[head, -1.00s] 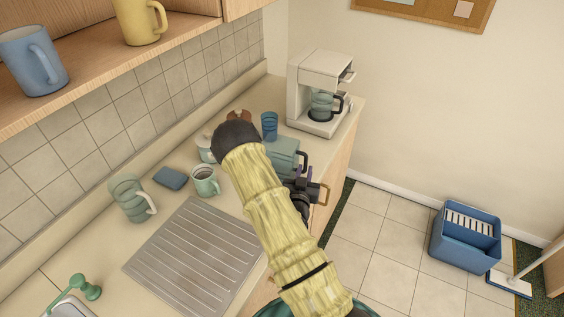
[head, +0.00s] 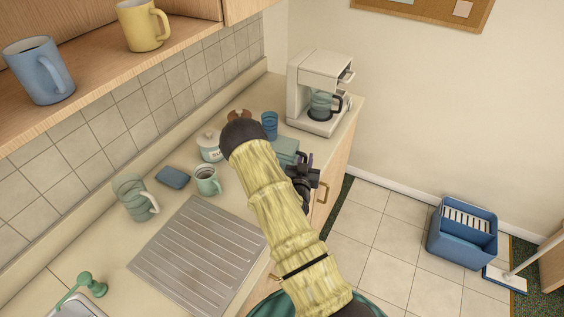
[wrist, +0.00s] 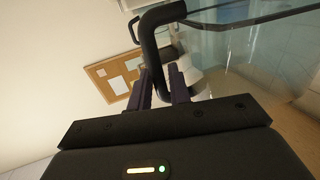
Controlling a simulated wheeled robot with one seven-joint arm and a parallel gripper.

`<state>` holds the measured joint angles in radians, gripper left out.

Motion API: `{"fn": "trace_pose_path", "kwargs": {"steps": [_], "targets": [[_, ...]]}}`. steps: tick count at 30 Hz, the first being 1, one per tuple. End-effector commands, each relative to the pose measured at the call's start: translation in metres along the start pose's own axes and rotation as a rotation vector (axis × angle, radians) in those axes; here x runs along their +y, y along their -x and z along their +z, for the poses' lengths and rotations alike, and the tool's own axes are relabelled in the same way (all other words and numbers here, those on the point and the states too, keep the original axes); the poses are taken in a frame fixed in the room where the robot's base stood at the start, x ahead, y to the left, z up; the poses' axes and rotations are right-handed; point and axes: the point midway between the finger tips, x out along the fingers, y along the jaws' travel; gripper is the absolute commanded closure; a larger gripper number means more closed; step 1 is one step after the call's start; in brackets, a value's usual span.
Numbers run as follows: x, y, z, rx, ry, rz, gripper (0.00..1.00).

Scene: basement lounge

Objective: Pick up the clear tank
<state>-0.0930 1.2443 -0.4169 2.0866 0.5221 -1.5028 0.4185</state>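The clear tank (head: 287,148) is a see-through, teal-tinted container near the counter's front edge, largely hidden behind my arm in the head view. In the wrist view its clear wall (wrist: 245,60) fills the upper right, with a dark rim and a black looped handle (wrist: 152,48). My gripper (head: 304,172) is beside the tank's near side. In the wrist view its two dark purple fingers (wrist: 162,82) stand close on either side of the handle, with little gap, and look shut on it. Whether the tank rests on the counter is hidden.
A coffee maker (head: 319,92) with a carafe stands behind. The ribbed drainboard (head: 198,255) is bare.

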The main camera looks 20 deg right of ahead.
Motion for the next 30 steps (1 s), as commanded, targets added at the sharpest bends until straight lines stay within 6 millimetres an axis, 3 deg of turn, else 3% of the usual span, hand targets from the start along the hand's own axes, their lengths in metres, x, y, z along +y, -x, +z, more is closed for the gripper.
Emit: {"fn": "trace_pose_path", "kwargs": {"steps": [2, 6, 20, 30], "targets": [[0.0, 0.0, 0.0, 0.0, 0.0, 0.0, 0.81], [0.0, 0.0, 0.0, 0.0, 0.0, 0.0, 1.0], [0.0, 0.0, -0.007, 0.002, -0.001, 0.0, 1.0], [-0.001, 0.0, -0.05, 0.005, -0.004, -0.001, 1.0]]}}
